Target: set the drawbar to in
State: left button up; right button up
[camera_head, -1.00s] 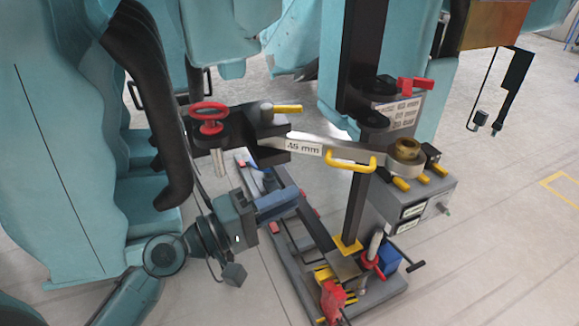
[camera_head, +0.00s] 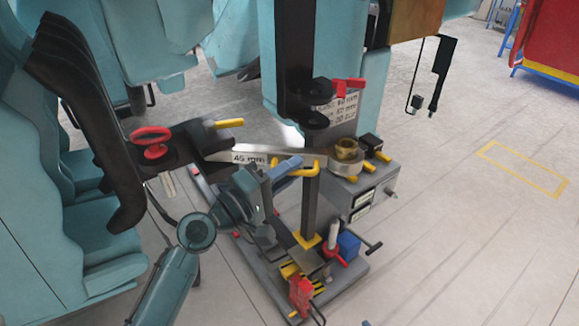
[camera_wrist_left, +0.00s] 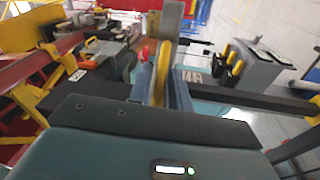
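The drawbar (camera_head: 312,156) is a flat silver bar with a "45 mm" label and a brass-topped ring (camera_head: 347,155) at its right end. Its left end enters a dark housing (camera_head: 205,140). A yellow handle (camera_head: 316,168) hangs from the bar. My left gripper (camera_head: 291,165) is at the handle's left part, just below the bar. In the left wrist view the yellow handle (camera_wrist_left: 163,70) lies between the two fingers (camera_wrist_left: 161,85); whether they press on it cannot be told.
A red handwheel (camera_head: 151,142) and yellow lever (camera_head: 230,123) are on the housing. A black post (camera_head: 311,205) stands close to the handle. A grey box (camera_head: 366,185) sits below the ring. The cart's low base (camera_head: 345,278) holds a blue box (camera_head: 348,244).

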pick_arm(q)
jog(key=shift+d, duration=0.1)
jog(key=shift+c, duration=0.3)
grip_shut()
